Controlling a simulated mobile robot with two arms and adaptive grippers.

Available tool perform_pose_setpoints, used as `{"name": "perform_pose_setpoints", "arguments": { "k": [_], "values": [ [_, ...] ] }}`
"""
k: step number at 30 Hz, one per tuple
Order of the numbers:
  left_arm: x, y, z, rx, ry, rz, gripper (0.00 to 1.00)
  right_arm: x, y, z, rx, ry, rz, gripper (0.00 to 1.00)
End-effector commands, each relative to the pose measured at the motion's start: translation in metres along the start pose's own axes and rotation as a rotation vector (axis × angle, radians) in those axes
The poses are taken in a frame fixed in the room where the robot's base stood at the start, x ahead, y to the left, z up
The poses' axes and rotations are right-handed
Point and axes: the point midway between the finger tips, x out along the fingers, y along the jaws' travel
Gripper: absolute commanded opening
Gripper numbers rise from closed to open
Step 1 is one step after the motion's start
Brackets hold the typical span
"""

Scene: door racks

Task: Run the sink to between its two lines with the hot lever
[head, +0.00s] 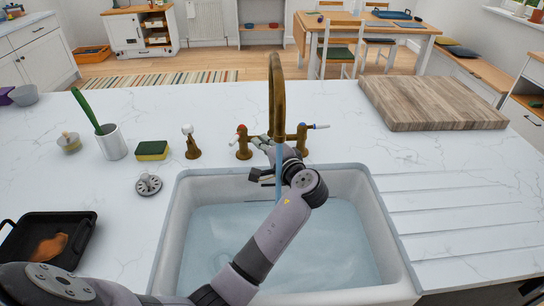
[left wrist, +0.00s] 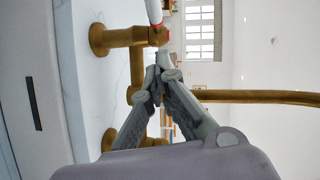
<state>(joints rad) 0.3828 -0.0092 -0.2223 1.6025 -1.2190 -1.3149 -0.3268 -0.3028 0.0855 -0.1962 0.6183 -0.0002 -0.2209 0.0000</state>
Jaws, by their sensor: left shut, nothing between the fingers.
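The white sink (head: 180,225) holds pale blue water (head: 300,245). A bluish stream (head: 278,170) falls from the brass spout (head: 272,85). The hot lever (head: 241,128), with a red mark, is on the tap's left post; the blue-marked cold lever (head: 315,126) is on the right. My left gripper (head: 258,141) reaches over the sink to just right of the hot lever's post. In the left wrist view its fingers (left wrist: 165,65) are together and empty, close to the red-marked hot lever (left wrist: 154,14); contact is unclear. I cannot make out the two lines. My right gripper is out of view.
A soap pump (head: 191,143), a sponge (head: 152,150), a brush cup (head: 111,142) and a drain strainer (head: 148,185) stand left of the sink. A black pan (head: 80,232) is at lower left. A wooden board (head: 430,105) lies back right. The ribbed drainboard is clear.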

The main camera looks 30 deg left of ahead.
Motion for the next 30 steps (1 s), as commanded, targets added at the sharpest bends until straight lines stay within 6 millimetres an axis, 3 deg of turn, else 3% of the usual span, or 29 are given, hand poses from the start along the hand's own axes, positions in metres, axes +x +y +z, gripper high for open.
{"name": "perform_pose_setpoints", "arguments": {
  "k": [4,9,30],
  "values": [
    [0.016,0.0,0.018,0.002,0.0,-0.002,0.0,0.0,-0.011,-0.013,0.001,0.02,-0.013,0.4],
    [0.025,0.0,0.027,0.002,0.0,0.0,0.0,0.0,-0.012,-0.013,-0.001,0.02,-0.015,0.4],
    [0.027,-0.002,0.033,0.008,0.05,0.008,0.0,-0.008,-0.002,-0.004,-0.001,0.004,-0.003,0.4]
  ]
}}
